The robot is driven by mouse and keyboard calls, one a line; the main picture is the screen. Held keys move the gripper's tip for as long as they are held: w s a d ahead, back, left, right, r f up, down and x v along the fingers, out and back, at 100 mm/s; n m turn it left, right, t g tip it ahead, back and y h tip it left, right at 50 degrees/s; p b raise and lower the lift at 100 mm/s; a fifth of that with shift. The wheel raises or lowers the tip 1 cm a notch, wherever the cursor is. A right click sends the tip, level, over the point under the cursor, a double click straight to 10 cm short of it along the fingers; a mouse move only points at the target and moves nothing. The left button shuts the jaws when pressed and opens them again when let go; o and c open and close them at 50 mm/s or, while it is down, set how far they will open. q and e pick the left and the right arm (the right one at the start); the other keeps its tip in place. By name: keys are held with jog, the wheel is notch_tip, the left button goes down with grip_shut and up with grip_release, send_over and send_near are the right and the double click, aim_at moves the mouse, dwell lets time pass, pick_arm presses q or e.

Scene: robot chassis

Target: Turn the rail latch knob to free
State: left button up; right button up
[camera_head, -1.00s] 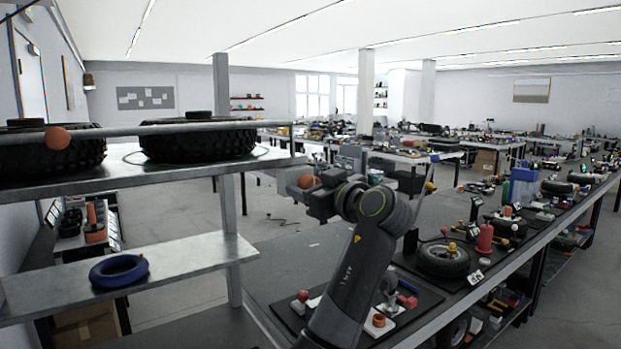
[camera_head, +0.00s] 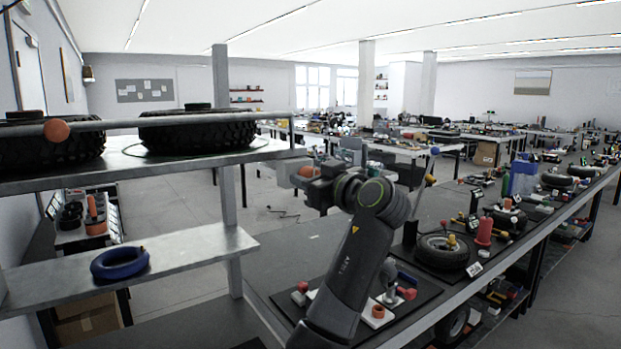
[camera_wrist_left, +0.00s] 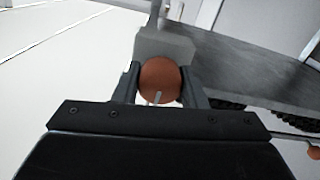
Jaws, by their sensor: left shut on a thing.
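An orange ball knob (camera_head: 306,171) sits at the right end of the rack's front, just below the upper shelf's end. My left gripper (camera_head: 299,180) is at this knob. In the left wrist view, the knob (camera_wrist_left: 160,80) lies between the two fingers of the left gripper (camera_wrist_left: 160,88), which is shut on it. A grey block or post is behind the knob there. A second orange ball knob (camera_head: 56,131) is at the left on the upper rail (camera_head: 200,126), away from the gripper. My right gripper is not in view.
Large black tyres (camera_head: 198,135) lie on the upper shelf behind the rail. A blue ring (camera_head: 120,263) lies on the lower shelf (camera_head: 200,253). A workbench with a wheel (camera_head: 443,250), a red spool (camera_head: 484,232) and small parts runs right of my left arm.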

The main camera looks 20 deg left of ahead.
pick_arm(q)
jog(key=m, duration=0.4)
jog(key=shift+r+m, duration=0.1)
jog(key=shift+m, duration=0.2)
jog(key=m+p, duration=0.1)
jog(key=m, duration=0.3)
jog(key=m+p, duration=0.1)
jog(key=m, duration=0.4)
jog(key=shift+p, duration=0.4)
jog(key=m+p, duration=0.1)
jog(key=m, duration=0.2)
jog(key=shift+m+p, duration=0.3)
jog(key=shift+m, duration=0.3)
jog(key=o, duration=1)
